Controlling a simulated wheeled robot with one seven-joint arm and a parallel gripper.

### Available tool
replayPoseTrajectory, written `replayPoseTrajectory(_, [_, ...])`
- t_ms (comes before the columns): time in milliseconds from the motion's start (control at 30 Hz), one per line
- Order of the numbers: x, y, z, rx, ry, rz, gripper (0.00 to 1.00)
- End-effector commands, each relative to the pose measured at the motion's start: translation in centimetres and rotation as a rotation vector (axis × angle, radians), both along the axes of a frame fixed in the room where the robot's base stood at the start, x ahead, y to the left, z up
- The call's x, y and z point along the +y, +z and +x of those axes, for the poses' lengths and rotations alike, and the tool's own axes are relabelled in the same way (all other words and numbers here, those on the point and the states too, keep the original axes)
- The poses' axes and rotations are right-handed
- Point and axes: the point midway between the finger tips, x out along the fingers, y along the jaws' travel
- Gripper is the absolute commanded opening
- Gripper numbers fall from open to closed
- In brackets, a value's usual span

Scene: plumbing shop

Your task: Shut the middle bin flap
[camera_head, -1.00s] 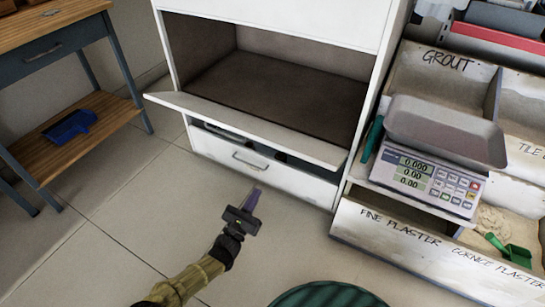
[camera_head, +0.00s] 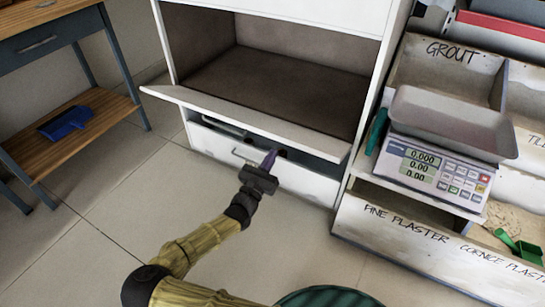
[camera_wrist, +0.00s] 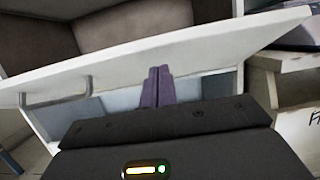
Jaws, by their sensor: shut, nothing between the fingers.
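The open flap (camera_head: 250,122) of the white cabinet is lowered and sticks out below the dark, empty compartment, slanting slightly. In the wrist view the flap (camera_wrist: 200,52) crosses the picture as a pale slab, with a bar handle (camera_wrist: 55,92) on its outer side at left. My gripper (camera_head: 269,158) is shut and empty, its purple fingers pointing at the cabinet just below the flap's front edge. In the wrist view the fingertips (camera_wrist: 158,70) overlap the flap's outer face; I cannot tell whether they touch.
Below the flap is a lower white front (camera_head: 215,148) with a handle and a dark gap above it. At right stand a scale (camera_head: 440,165) and plaster bins (camera_head: 400,232). A workbench (camera_head: 95,118) stands at left. A green round thing (camera_head: 328,298) is at the bottom edge. The floor at left is clear.

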Motion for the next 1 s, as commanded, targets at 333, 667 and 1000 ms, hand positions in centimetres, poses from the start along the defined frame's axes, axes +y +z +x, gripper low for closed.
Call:
replayPoseTrajectory(333, [-0.5, 1.9, 0.8, 0.002, -0.001, 0.0, 0.0])
replayPoseTrajectory(667, [-0.5, 2.0, 0.8, 0.003, 0.001, 0.0, 0.0])
replayPoseTrajectory(1000, [0.4, 3.0, 0.8, 0.026, 0.017, 0.014, 0.0])
